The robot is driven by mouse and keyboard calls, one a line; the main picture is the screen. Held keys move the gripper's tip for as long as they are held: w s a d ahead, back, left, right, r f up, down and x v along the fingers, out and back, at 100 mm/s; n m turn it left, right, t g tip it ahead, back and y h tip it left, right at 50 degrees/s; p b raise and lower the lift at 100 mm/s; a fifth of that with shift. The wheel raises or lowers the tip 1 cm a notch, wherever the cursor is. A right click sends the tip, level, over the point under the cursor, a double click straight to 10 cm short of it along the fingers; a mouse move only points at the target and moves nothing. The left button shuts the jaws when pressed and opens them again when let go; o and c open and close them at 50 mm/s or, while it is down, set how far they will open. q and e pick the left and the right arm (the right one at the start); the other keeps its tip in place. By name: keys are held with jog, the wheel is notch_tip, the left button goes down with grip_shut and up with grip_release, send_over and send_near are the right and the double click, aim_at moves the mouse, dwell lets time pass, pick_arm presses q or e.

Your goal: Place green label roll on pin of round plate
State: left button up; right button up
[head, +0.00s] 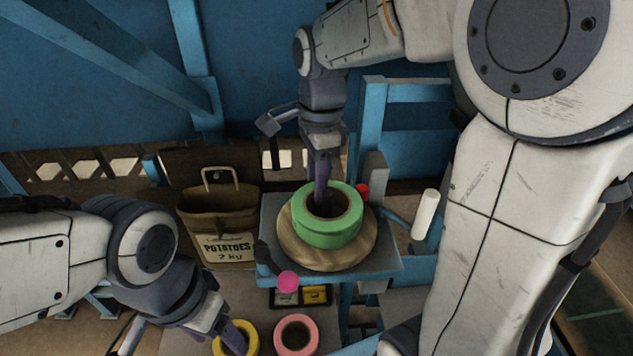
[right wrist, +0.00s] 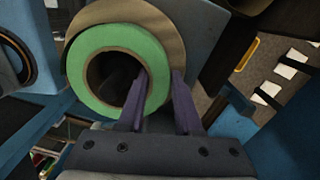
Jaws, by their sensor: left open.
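The green label roll (head: 343,236) sits over the round wooden plate (head: 297,252) on a small blue-grey stand. In the right wrist view the roll (right wrist: 83,70) covers much of the plate (right wrist: 165,22). The plate's pin is not visible; the roll's hole is dark. My right gripper (right wrist: 160,88) has one purple finger inside the hole and the other outside, with the roll's wall between them. In the head view my right gripper (head: 322,185) reaches down from above. My left gripper (head: 180,340) is open at the lower left, one finger over the yellow roll's hole.
A yellow roll (head: 254,342) and a pink roll (head: 296,322) lie at the front. A brown potato sack (head: 218,212) stands left of the stand (head: 388,262). A pink knob (head: 288,282), a red knob (head: 362,191) and a white cylinder (head: 425,214) are nearby. Blue frame posts stand behind.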

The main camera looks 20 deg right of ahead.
jog(key=shift+s+f, duration=0.1)
jog(key=shift+s, duration=0.1)
jog(key=shift+r+p, duration=0.35)
jog(key=shift+r, duration=0.05)
pick_arm(q)
jog(key=shift+f+b, duration=0.35)
jog(key=shift+b, duration=0.3)
pick_arm(e)
notch_tip(320, 180, up, 8)
jog(key=shift+w+d, duration=0.1)
jog(key=shift+d, duration=0.05)
